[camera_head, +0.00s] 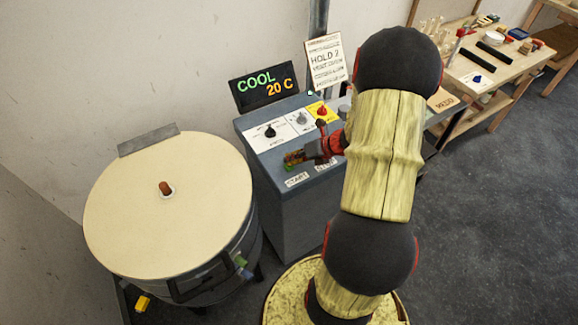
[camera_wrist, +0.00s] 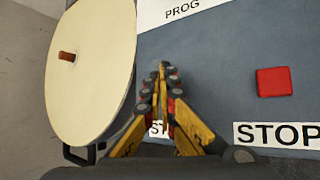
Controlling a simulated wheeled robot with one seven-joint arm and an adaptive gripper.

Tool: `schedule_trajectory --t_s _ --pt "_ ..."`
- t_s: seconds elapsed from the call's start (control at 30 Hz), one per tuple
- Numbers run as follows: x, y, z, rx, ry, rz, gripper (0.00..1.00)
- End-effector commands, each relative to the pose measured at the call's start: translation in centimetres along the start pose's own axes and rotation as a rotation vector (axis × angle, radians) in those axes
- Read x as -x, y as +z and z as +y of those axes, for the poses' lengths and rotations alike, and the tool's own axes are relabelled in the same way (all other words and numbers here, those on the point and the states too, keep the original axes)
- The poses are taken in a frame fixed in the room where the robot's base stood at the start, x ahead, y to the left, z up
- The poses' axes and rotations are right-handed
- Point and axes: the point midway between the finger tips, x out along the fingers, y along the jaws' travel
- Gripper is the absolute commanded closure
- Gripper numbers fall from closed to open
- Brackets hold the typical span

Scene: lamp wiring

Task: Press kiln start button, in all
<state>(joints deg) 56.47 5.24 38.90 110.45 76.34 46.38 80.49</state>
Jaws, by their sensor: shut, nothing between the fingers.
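The grey control cabinet (camera_head: 285,222) stands right of the round kiln (camera_head: 165,215). On its sloped top, the START label (camera_head: 297,179) shows at the front left and the STOP label (camera_head: 325,166) beside it. My gripper (camera_head: 293,158) is shut and empty, low over the panel just behind the START label. In the wrist view my gripper (camera_wrist: 162,72) covers most of the START label. The start button is largely hidden by the fingers; I cannot tell whether they touch it. The red stop button (camera_wrist: 273,82) is clear of the fingers, to the right.
A black display (camera_head: 264,88) reads "COOL 20 C". A dark knob (camera_head: 270,131) and a red knob on a yellow plate (camera_head: 321,112) sit farther back on the panel. A notice (camera_head: 326,62) stands behind. A wooden workbench (camera_head: 485,70) with tools is at right.

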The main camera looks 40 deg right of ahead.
Motion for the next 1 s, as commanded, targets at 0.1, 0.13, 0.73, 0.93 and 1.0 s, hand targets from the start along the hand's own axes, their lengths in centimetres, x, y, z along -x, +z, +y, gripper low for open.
schedule_trajectory --t_s 0.1,0.13,0.73,0.93,1.0 --pt "-0.13 -0.11 -0.08 0.0 0.0 0.001 1.0" --pt "-0.15 -0.13 -0.1 -0.001 0.0 0.001 1.0" --pt "-0.31 -0.28 -0.2 -0.001 0.0 0.001 1.0" --pt "0.27 0.14 0.22 -0.001 0.0 0.001 1.0" --pt "0.57 0.36 0.44 -0.001 0.0 0.001 1.0"
